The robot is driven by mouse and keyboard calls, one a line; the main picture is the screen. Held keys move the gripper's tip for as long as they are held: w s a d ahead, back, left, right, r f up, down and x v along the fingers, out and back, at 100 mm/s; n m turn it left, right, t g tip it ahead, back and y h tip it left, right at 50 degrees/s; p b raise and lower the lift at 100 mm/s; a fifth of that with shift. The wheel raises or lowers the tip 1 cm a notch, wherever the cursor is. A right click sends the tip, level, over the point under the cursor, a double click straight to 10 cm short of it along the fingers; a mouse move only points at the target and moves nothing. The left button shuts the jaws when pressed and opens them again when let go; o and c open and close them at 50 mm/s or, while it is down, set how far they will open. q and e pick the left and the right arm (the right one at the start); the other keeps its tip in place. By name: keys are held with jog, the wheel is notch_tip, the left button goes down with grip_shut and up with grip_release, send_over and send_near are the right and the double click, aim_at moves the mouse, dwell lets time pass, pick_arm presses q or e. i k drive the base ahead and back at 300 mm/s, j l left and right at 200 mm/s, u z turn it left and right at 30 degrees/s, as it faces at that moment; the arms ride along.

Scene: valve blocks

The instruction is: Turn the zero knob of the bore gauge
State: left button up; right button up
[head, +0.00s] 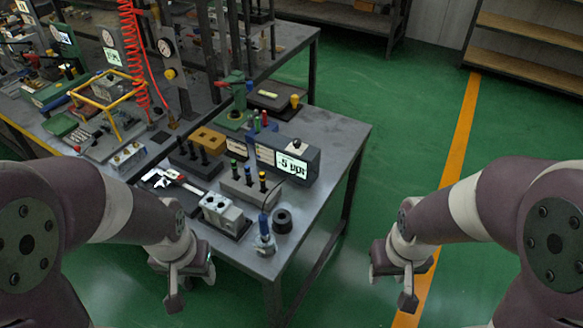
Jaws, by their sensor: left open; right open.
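A dark box gauge with a lit display (290,165) stands near the right end of the table; it looks like the bore gauge. Its display seems to read -5 with a small unit. A small black knob (296,144) sits on its top; I cannot tell whether it is the zero knob. My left gripper (189,290) is open and empty, low at the table's near left edge, well apart from the gauge. My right gripper (392,288) is open and empty over the green floor, right of the table and apart from the gauge.
A caliper (168,179) lies left. A green press (236,105) stands behind. Floor right of the table is clear.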

aim_at(296, 142)
jog(key=u, duration=0.6)
jog(key=i+l+u, duration=0.1)
jog(key=l+u, duration=0.15)
jog(key=u, duration=0.15)
jog(key=l+u, duration=0.4)
jog(key=i+l+u, duration=0.1)
jog(key=l+u, duration=0.45)
jog(key=u, duration=0.2)
